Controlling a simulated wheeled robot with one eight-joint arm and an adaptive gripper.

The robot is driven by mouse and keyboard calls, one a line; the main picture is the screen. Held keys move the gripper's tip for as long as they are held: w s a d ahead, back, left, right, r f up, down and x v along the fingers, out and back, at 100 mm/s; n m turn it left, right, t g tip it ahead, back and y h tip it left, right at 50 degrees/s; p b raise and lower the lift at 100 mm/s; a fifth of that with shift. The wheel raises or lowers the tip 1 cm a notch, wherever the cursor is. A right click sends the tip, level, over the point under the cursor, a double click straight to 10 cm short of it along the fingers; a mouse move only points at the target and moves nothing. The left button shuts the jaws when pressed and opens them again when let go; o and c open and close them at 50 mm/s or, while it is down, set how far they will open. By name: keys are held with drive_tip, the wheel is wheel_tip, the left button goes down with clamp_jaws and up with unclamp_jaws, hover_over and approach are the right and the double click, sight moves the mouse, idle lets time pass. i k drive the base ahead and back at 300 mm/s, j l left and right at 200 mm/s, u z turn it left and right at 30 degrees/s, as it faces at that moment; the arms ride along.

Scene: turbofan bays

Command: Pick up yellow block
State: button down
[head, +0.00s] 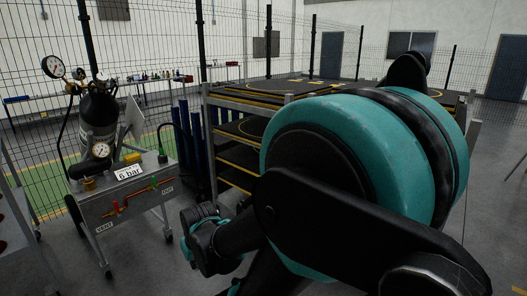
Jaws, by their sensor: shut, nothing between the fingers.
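A small yellow block-like piece (133,158) sits on top of the grey cart (135,205) at the left, behind the "6 bar" label. It is too small to tell whether it is a loose block. My arm fills the right and lower middle of the view, with its large teal joint in front. A black and teal joint of my arm shows at the lower middle, to the right of the cart and apart from it. I cannot make out my gripper's fingers in this view.
A black gas cylinder (98,120) with gauges stands at the cart's back. A shelf rack (237,155) with yellow-edged shelves stands behind my arm, partly hidden. Dark blue upright posts (190,150) stand between cart and rack. Mesh fencing (150,45) runs behind.

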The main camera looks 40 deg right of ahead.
sight(133, 159)
drive_tip(key=i+u, duration=0.2)
drive_tip(key=i, duration=0.2)
drive_tip(key=i+z, duration=0.1)
drive_tip(key=i, duration=0.45)
drive_tip(key=i+j+z, duration=0.15)
drive_tip(key=i, duration=0.45)
drive_tip(key=i+j+z, duration=0.1)
drive_tip(key=i, duration=0.45)
